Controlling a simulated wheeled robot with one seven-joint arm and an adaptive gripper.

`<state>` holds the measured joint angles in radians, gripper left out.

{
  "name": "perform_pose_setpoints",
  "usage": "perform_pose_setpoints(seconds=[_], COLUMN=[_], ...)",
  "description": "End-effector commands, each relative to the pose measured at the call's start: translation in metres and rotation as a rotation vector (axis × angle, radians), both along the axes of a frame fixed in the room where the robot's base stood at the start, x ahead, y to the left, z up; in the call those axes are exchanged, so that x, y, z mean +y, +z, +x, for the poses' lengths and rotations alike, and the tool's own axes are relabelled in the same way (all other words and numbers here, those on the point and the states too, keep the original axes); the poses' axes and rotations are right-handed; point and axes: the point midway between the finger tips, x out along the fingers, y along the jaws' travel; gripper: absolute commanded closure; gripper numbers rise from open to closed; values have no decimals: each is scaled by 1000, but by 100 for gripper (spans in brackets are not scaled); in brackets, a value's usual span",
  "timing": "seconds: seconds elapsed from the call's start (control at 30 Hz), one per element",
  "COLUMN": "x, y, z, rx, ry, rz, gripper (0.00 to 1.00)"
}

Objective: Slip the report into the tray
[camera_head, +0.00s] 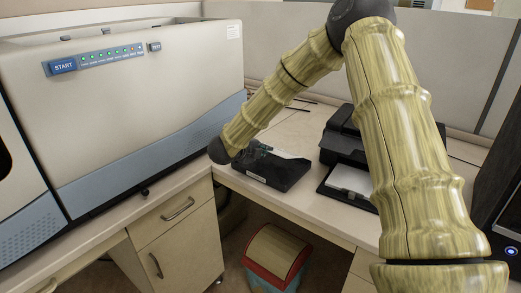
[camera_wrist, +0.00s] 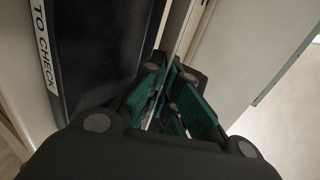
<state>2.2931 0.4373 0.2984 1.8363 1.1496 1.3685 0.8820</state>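A black tray (camera_head: 272,172) with a white label on its front lies on the desk; the wrist view shows its dark inside (camera_wrist: 105,45) and the label "TO CHECK" (camera_wrist: 42,45). My gripper (camera_head: 257,149) is at the tray, low over its back left part. In the wrist view its teal-padded fingers (camera_wrist: 172,90) are closed around a thin pale sheet, the report (camera_wrist: 183,32), seen nearly edge-on. In the head view the report (camera_head: 288,153) shows as a pale strip reaching right from the fingers over the tray. Whether it touches the tray floor is unclear.
A black printer (camera_head: 342,140) stands right of the tray, with white paper (camera_head: 350,182) in its output. The large spectrometer (camera_head: 130,100) stands on the left. A bin (camera_head: 278,256) stands below the desk edge. A dark box (camera_head: 497,190) is at far right.

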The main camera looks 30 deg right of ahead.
Motion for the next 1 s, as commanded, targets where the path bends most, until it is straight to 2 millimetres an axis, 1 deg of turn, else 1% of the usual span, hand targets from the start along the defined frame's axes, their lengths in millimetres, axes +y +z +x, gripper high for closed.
perform_pose_setpoints(seconds=[0.2, 0.5, 0.67, 0.93, 1.0], x=[-6, -11, -12, -13, -12], y=[-18, -37, -41, -41, -41], z=[3, 5, 6, 6, 6], rx=[0, 0, 0, -1, -1], ry=[0, 1, 1, 1, 1], rz=[-1, 0, 0, -1, -1], gripper=[100, 100, 100, 100, 87])
